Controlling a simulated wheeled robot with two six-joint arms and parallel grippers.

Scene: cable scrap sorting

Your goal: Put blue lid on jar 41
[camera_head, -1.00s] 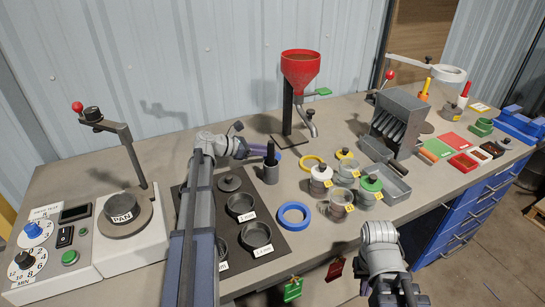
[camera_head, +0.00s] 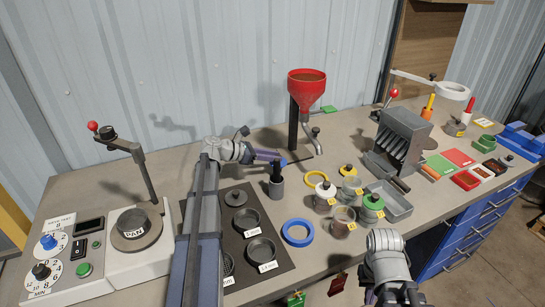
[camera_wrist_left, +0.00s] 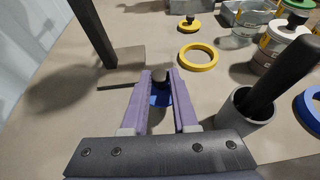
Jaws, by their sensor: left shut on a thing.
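My left gripper (camera_wrist_left: 161,88) is shut on the blue lid (camera_wrist_left: 160,99) by its dark knob; the fingers cover part of the lid. In the head view the blue lid (camera_head: 292,161) shows just beyond the fingertips, behind the pestle cup. I cannot tell whether it touches the bench. Labelled glass jars stand to the right: a white-lidded jar (camera_head: 325,199), a green-lidded jar (camera_head: 371,211), and jars without visible lids at the front (camera_head: 342,225) and back (camera_head: 351,188). Their numbers are too small to read. My right gripper (camera_head: 397,297) is at the bottom edge, its fingers unclear.
A dark cup with a pestle (camera_head: 276,187) stands close beside the left gripper. A yellow ring (camera_head: 317,179), yellow lid (camera_head: 347,170) and blue ring (camera_head: 297,232) lie near the jars. A red funnel stand (camera_head: 306,88) rises behind; a metal tray (camera_head: 393,203) lies right.

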